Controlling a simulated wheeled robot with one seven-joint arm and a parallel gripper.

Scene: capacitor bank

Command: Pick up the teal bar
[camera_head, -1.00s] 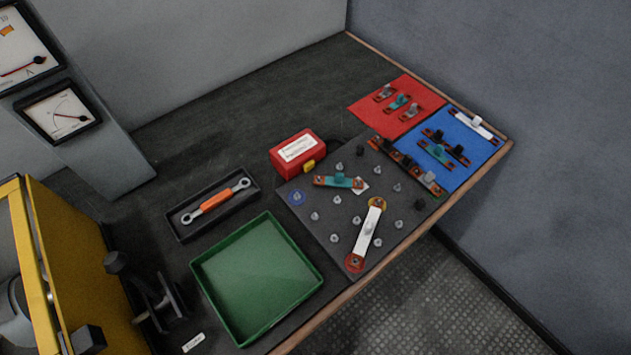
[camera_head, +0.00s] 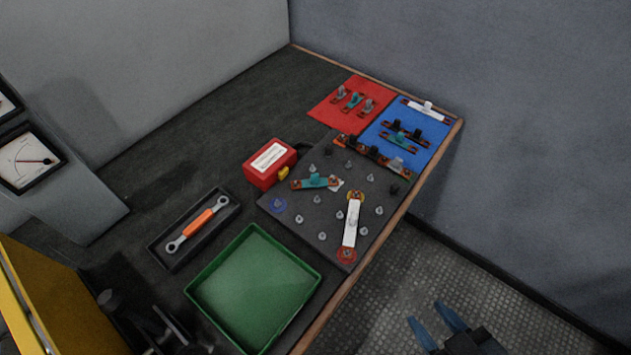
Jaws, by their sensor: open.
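A teal bar (camera_head: 316,182) with a raised teal grip and copper-coloured ends lies on the dark studded board (camera_head: 290,222), left of the white bar (camera_head: 351,222). Another bar with a teal part (camera_head: 399,140) lies on the blue mat (camera_head: 432,136), and a small one with a teal part (camera_head: 353,101) is on the red mat (camera_head: 326,112). My gripper (camera_head: 425,311) is at the bottom right, over the floor beyond the bench's front edge. Its two blue fingers are apart with nothing between them, well away from every bar.
A red box (camera_head: 269,164) stands at the board's back-left edge. A green tray (camera_head: 203,290) and a dark tray with an orange-handled wrench (camera_head: 199,224) lie to the left. Upright studs surround the bars.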

